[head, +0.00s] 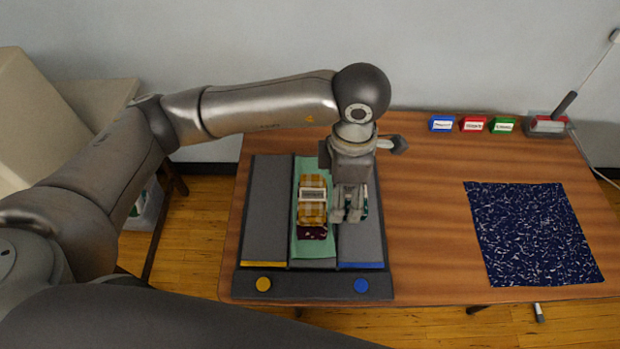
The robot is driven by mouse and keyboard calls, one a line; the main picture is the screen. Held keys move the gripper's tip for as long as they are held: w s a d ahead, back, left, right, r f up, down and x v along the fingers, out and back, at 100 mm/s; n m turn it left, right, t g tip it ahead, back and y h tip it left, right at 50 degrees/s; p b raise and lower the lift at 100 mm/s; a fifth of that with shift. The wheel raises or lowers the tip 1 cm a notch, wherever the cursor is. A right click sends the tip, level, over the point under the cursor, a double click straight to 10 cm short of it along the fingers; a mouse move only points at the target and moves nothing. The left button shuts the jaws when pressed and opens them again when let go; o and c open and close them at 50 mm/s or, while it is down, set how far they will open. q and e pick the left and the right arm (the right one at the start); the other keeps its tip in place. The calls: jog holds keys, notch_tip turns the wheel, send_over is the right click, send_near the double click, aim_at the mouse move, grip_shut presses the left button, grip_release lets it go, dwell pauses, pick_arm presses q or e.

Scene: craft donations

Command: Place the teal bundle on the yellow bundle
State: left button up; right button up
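The yellow bundle (313,184) is a yellow-and-white plaid with a pale label. It lies on a green cloth in the middle lane of a grey tray, and a dark maroon bundle (312,232) shows under its near end. A dark teal and white patterned bundle (364,205), likely the teal bundle, shows just right of my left gripper and is mostly hidden by it. My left gripper (347,216) points down, right of the yellow bundle. Its fingers are close together over the teal bundle; whether they grip it is unclear. My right gripper is not in view.
The grey tray (266,215) has a yellow button and a blue button at its front. Blue (441,123), red (473,123) and green (502,124) labelled blocks stand at the back. A dark blue speckled cloth (530,233) lies at right. Bare wood lies between tray and cloth.

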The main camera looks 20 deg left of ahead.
pick_arm(q)
jog(key=w+a+f+p, duration=0.2)
jog(key=a, duration=0.2)
jog(key=p, duration=0.1)
send_over(306, 194)
notch_tip(306, 194, down, 6)
jog(key=shift+s+d+r, duration=0.1)
jog(key=shift+d, duration=0.05)
notch_tip(306, 194, down, 3)
jog(key=shift+f+p, duration=0.15)
jog(key=shift+p, duration=0.4)
jog(key=shift+f, duration=0.15)
jog(key=shift+f, duration=0.1)
jog(key=shift+f+b, duration=0.1)
jog(key=shift+b, duration=0.2)
jog(key=o, duration=1)
jog(key=shift+r, duration=0.2)
